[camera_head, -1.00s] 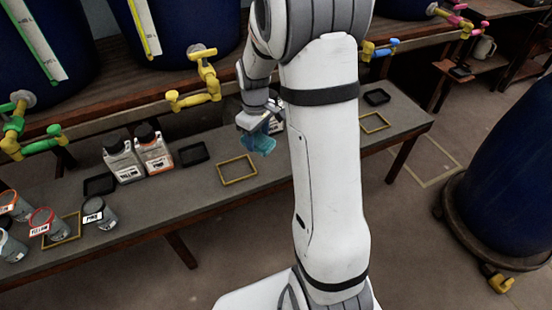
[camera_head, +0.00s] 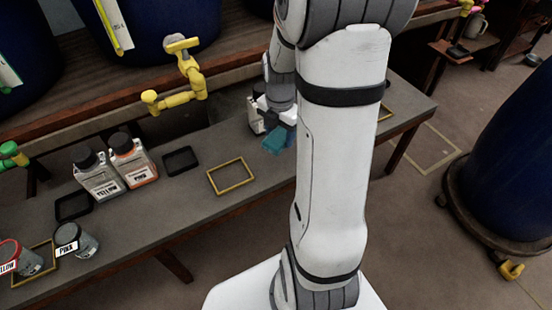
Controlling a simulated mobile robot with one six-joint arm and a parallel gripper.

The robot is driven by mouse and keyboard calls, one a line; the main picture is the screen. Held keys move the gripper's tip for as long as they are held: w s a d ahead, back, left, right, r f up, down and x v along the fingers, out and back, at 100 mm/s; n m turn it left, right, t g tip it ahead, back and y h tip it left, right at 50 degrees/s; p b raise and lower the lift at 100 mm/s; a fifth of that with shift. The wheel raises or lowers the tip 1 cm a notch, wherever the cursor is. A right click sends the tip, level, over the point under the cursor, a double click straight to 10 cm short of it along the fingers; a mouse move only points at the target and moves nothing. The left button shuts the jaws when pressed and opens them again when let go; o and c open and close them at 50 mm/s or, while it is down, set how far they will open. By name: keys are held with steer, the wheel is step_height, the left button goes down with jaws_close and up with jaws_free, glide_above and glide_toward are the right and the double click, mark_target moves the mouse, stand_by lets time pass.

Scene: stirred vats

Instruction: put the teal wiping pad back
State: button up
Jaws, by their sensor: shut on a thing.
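The teal wiping pad (camera_head: 274,143) is held tilted in my gripper (camera_head: 276,127), above the bench and to the right of a yellow rectangular frame. My gripper is shut on the pad. My arm covers part of the bench to the right of the pad.
The yellow frame (camera_head: 231,176) on the bench (camera_head: 150,216) is empty. Black trays (camera_head: 181,161) stand near the white bottles (camera_head: 131,160). A white bottle (camera_head: 255,114) stands just behind my gripper. A yellow tap (camera_head: 181,78) juts from a blue vat (camera_head: 150,25) above the bench.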

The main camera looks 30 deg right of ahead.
mark_target(279, 164)
step_height(279, 164, down, 9)
steer(key=b, duration=0.3)
steer(key=shift+f+b, duration=0.15)
steer(key=shift+b, duration=0.2)
steer(key=shift+f, duration=0.2)
steer(key=o, duration=1)
